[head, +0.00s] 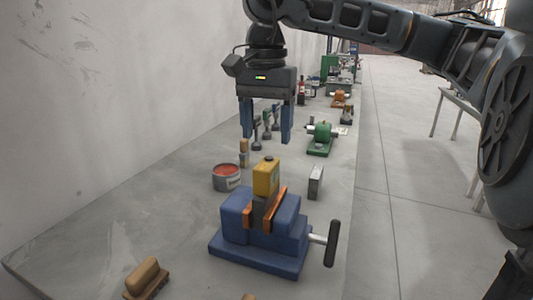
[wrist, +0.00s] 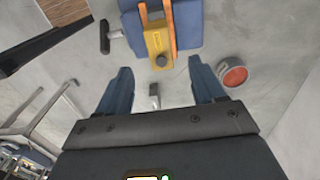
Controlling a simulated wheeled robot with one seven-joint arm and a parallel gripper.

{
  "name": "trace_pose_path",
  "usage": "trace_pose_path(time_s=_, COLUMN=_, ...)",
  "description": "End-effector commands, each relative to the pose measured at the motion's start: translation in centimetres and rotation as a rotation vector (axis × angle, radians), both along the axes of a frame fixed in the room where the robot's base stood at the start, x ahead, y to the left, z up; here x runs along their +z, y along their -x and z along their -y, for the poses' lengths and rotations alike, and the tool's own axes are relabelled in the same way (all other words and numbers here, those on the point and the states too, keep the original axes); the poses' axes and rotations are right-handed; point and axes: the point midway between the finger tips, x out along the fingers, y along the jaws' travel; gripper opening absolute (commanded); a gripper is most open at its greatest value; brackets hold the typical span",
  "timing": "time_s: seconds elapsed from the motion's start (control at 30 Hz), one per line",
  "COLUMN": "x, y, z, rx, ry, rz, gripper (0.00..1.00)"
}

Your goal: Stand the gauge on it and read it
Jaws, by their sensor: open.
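The gauge (head: 266,178) is a yellow box with a dark round knob on top and a small pale display face. It stands upright on a grey piece (head: 260,212) held between the orange jaws of a blue vise (head: 257,255). In the wrist view the gauge (wrist: 156,42) lies just beyond my fingertips, with the vise (wrist: 190,22) behind it. My gripper (head: 265,140) is open and empty, with blue fingers pointing down, above the gauge and apart from it. The reading is too small to make out.
A tin with red contents (head: 227,177) stands left of the vise and a small grey block (head: 315,183) right of it. The vise handle (head: 332,243) sticks out right. A wooden brush (head: 147,277) lies at front left. Several tools and machines line the bench behind, along the wall.

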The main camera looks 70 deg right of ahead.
Motion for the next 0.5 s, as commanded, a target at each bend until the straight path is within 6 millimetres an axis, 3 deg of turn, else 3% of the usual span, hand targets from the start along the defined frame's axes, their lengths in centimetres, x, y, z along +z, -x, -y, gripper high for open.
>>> trace_pose_path(time_s=0.2, x=2.2, y=0.0, z=0.0, rx=-0.001, ry=0.0, rz=0.0, gripper=0.68)
trace_pose_path(time_s=0.5, x=2.6, y=0.0, z=0.0, rx=0.0, ry=-0.001, rz=0.0, gripper=0.68)
